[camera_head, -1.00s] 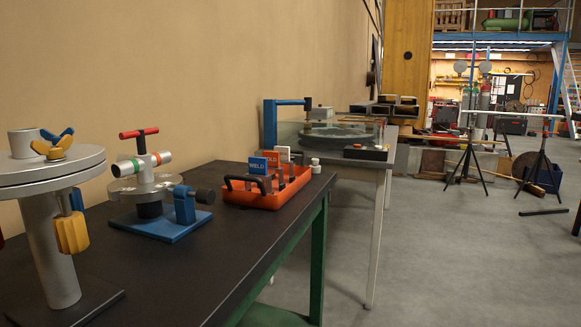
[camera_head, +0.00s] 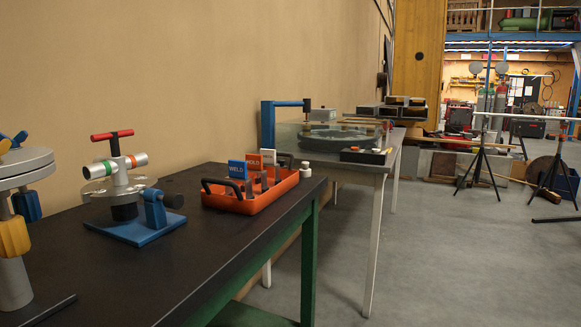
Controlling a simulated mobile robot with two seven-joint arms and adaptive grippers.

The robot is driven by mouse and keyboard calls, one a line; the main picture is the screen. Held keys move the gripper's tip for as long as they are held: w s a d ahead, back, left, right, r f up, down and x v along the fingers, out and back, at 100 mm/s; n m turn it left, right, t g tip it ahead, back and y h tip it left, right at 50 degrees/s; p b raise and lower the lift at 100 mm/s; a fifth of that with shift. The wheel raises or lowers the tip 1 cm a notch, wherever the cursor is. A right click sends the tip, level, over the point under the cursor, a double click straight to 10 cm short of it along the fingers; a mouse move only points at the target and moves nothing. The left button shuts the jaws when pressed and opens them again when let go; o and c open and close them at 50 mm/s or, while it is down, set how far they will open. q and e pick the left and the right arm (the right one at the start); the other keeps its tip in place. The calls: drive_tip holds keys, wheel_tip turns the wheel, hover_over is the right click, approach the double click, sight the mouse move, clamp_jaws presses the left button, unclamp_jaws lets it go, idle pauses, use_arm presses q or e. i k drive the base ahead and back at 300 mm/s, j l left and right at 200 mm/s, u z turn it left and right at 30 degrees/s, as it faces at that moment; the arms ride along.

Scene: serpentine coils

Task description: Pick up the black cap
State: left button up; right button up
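Neither of my grippers is in view. I cannot tell for sure which thing is the black cap. Another black cylindrical piece (camera_head: 124,212) sits under the round plate of the pipe fixture (camera_head: 118,176), which has a red T-handle and green and orange bands.
The dark workbench (camera_head: 120,283) has green legs. An orange tray (camera_head: 255,208) holds a blue "WELD" block and other pieces, with white items at its right. A grey flanged stand (camera_head: 14,285) is cut off at left. A second table (camera_head: 345,173) stands behind.

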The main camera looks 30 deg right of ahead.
sight(281, 162)
drive_tip(key=l+u, duration=0.1)
drive_tip(key=l, duration=0.45)
drive_tip(key=k+l+u, duration=0.15)
drive_tip(key=l, duration=0.4)
drive_tip(key=l+u, duration=0.2)
drive_tip(key=l, duration=0.5)
drive_tip(key=i+l+u, duration=0.2)
drive_tip(key=l, duration=0.5)
drive_tip(key=k+l+u, duration=0.15)
drive_tip(key=l, duration=0.5)
drive_tip(key=l+u, duration=0.2)
drive_tip(key=l, duration=0.5)
drive_tip(key=k+l+u, duration=0.2)
drive_tip(key=l, duration=0.45)
